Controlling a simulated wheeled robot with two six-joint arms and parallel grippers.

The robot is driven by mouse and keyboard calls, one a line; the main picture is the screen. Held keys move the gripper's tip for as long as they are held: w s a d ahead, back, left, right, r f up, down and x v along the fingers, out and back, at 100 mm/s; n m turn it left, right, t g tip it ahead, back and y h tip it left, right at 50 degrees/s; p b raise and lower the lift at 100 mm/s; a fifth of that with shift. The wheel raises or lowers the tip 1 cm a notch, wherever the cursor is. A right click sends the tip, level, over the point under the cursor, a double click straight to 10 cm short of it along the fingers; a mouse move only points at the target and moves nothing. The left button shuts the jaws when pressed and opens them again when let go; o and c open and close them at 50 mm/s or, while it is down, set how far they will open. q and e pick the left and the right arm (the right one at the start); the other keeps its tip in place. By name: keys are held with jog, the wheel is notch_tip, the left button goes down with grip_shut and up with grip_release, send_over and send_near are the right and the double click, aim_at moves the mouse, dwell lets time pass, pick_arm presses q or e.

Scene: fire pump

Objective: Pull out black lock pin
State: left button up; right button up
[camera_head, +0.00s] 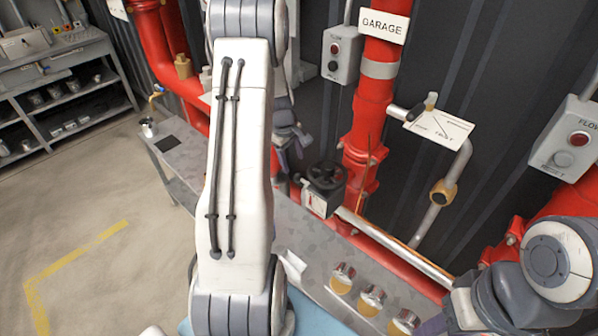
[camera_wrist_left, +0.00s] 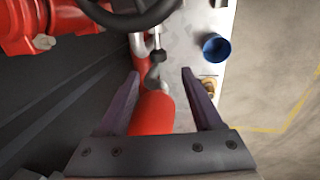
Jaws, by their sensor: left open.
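My left gripper (camera_head: 296,140) is partly hidden behind my large white arm link in the head view. In the left wrist view its two purple-grey fingers (camera_wrist_left: 161,73) are apart, with nothing gripped. A small dark hooked piece on a thin metal stem (camera_wrist_left: 156,64) shows between and just beyond the fingertips; it may be the lock pin, but I cannot be sure. A black handwheel (camera_wrist_left: 128,12) is at the top of that view. In the head view the black handwheel (camera_head: 326,174) sits on the valve right of my gripper.
A red upright pipe (camera_head: 370,120) and a grey button box (camera_head: 341,55) stand behind. A grey bench (camera_head: 318,268) carries several brass-coloured round caps (camera_head: 371,298). In the wrist view, a red pipe (camera_wrist_left: 152,116) lies below the fingers and a blue cap (camera_wrist_left: 215,47) to the right.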

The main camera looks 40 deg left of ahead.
aim_at(298, 175)
pick_arm(q)
jog(key=f, duration=0.2)
jog(key=w+f, duration=0.1)
jog(key=f, duration=0.4)
jog(key=shift+w+d+f+p, duration=0.3)
jog(key=shift+w+f+p, duration=0.05)
jog(key=shift+w+p, duration=0.05)
grip_shut()
